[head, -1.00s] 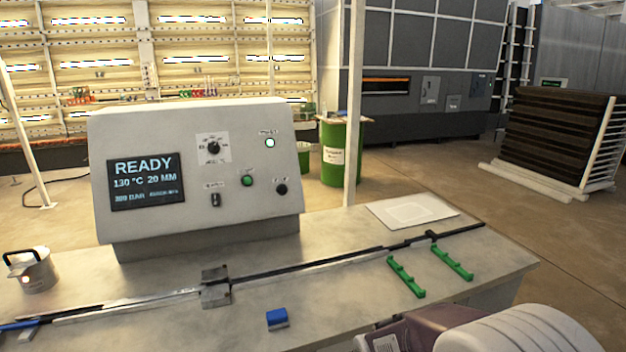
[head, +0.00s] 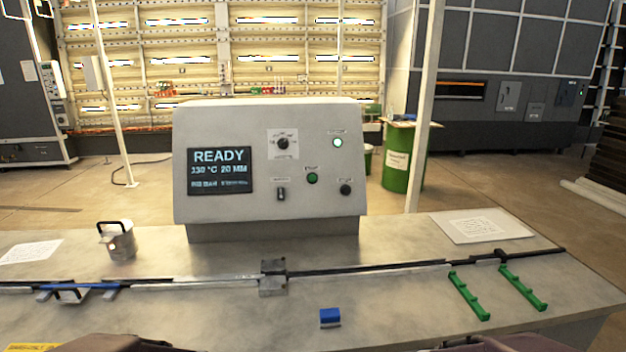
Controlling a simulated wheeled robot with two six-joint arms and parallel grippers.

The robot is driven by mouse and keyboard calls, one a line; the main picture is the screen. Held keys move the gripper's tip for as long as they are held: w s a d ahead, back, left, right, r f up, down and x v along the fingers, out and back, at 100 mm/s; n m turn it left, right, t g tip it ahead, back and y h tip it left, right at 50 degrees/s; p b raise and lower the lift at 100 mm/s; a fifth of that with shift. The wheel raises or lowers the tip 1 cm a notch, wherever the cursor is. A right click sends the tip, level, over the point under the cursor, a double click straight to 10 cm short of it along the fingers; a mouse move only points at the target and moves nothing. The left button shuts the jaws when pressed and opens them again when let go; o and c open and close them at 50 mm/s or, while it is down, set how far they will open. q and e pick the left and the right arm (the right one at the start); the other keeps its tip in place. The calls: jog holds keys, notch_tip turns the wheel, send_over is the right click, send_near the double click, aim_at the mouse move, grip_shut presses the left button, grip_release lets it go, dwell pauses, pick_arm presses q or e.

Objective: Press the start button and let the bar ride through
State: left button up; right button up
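The control panel (head: 268,215) stands at the back of the bench, its screen (head: 220,171) reading READY, 130 °C and 20 MM. A green button (head: 312,178) sits on its front, with a black knob (head: 345,190) to the right and a small switch (head: 281,194) to the left. Their labels are too small to read. A long thin bar or rail (head: 370,268) runs left to right across the bench through a small grey block (head: 272,288). I cannot tell bar from rail. A blue section (head: 82,287) lies at its left part. Neither gripper shows; only parts of my arms show at the bottom edge.
A blue block (head: 330,317) lies in front of the rail. Two green toothed holders (head: 470,297) are at the right, near a pale plate (head: 480,227). A metal pot (head: 118,240) stands at the left. Bench space before the panel is mostly clear.

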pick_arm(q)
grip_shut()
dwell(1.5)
